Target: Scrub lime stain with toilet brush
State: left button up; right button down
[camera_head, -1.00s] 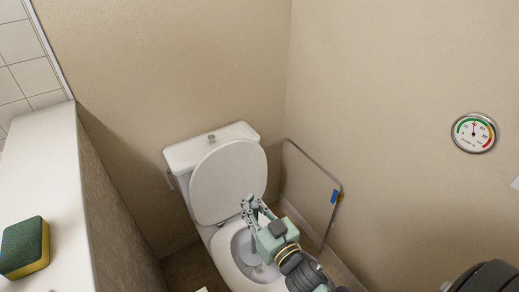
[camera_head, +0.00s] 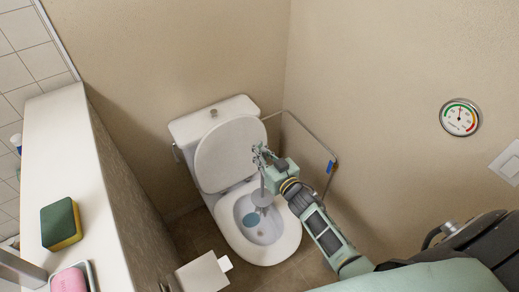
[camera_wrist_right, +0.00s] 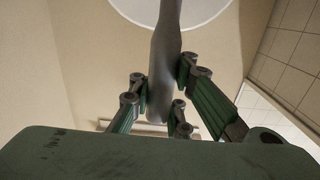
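The toilet (camera_head: 283,246) stands against the back wall with its lid up. My right gripper (camera_head: 261,157) is over the back right of the bowl. It is shut on the grey handle of the toilet brush, which also shows between its fingers in the right wrist view (camera_wrist_right: 165,60). The brush (camera_head: 262,195) hangs upright, with its grey head low at the bowl's back inner wall; I cannot tell whether it touches. A bluish round patch (camera_head: 251,220) shows in the bowl, with a small brownish mark near it; I cannot tell which is the lime stain. My left gripper is out of view.
A metal rail (camera_head: 308,130) stands right of the toilet, close to my right gripper. A toilet paper roll (camera_head: 204,274) is at the front left. A white-topped ledge (camera_head: 88,165) on the left bears a green and yellow sponge (camera_head: 61,224) and a pink soap (camera_head: 70,281).

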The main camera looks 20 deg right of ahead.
aim_at(263, 198)
notch_tip(263, 198, down, 24)
jog(key=b, duration=2.1)
jog(key=shift+f, duration=0.1)
jog(key=shift+f+b, duration=0.85)
jog(key=shift+b, duration=0.05)
jog(key=shift+f, duration=0.2)
jog(key=shift+f+b, duration=0.25)
jog(key=shift+b, duration=0.15)
jog(key=shift+f, duration=0.35)
jog(key=shift+d+r, duration=0.1)
